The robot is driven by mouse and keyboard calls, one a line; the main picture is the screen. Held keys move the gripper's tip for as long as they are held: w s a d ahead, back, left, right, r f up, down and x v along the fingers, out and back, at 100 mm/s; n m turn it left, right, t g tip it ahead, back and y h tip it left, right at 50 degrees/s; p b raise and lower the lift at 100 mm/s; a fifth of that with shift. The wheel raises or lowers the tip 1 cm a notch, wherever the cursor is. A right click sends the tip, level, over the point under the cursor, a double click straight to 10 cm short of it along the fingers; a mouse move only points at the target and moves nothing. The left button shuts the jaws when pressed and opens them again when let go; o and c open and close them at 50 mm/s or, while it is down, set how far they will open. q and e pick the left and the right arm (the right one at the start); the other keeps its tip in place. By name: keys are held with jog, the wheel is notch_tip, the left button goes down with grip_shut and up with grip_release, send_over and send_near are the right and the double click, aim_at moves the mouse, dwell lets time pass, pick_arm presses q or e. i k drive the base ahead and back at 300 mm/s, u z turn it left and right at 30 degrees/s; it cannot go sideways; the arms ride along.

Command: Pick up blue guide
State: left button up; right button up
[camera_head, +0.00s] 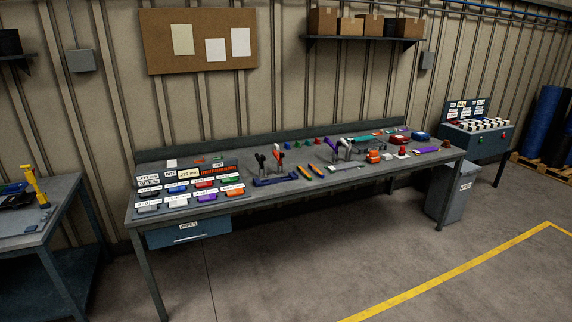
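Neither of my grippers is in view. Which piece is the blue guide I cannot tell for sure. A long dark blue piece with thicker ends (275,181) lies near the front edge of the long workbench (250,200), left of its middle. A small blue block (177,189) sits among labelled coloured blocks on the left part of the bench. A blue and red item (421,136) lies at the bench's right end. All are small and far from the camera.
Pliers-like tools (277,154) stand upright mid-bench, with orange-handled tools (311,170) nearby. A grey bin (450,190) stands by the bench's right end. A side table (35,230) is at the left. The floor (330,260) before the bench is clear.

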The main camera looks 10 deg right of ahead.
aim_at(311, 166)
jog(key=z, duration=0.2)
jog(key=i, duration=1.65)
jog(key=z, duration=0.35)
